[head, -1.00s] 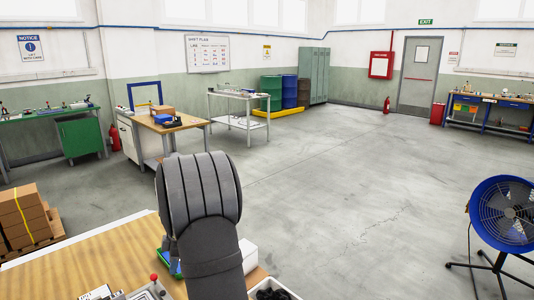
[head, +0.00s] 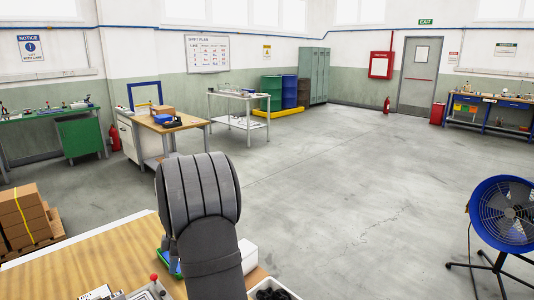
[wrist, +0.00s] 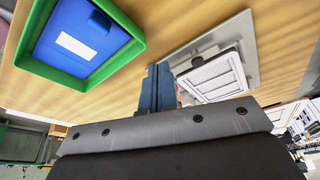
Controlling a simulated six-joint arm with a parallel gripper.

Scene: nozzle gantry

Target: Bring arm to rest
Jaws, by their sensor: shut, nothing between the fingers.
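My gripper (wrist: 158,88) shows in the wrist view as blue-grey fingers pressed together with nothing between them, above the wooden bench top (wrist: 175,20). My arm fills the lower middle of the head view and hides the gripper there. In the wrist view a green tray (wrist: 139,48) holding a blue block with a white label (wrist: 80,38) lies to the left of the fingers. A grey plate (wrist: 246,28) bearing a white slatted piece (wrist: 213,77) lies to the right. The fingers appear apart from both.
In the head view the bench (head: 100,255) carries a fixture with a red knob (head: 153,278), a white box (head: 247,256) and a white bin (head: 292,296) of dark parts. A blue fan (head: 505,213) stands at the right. The floor beyond is open.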

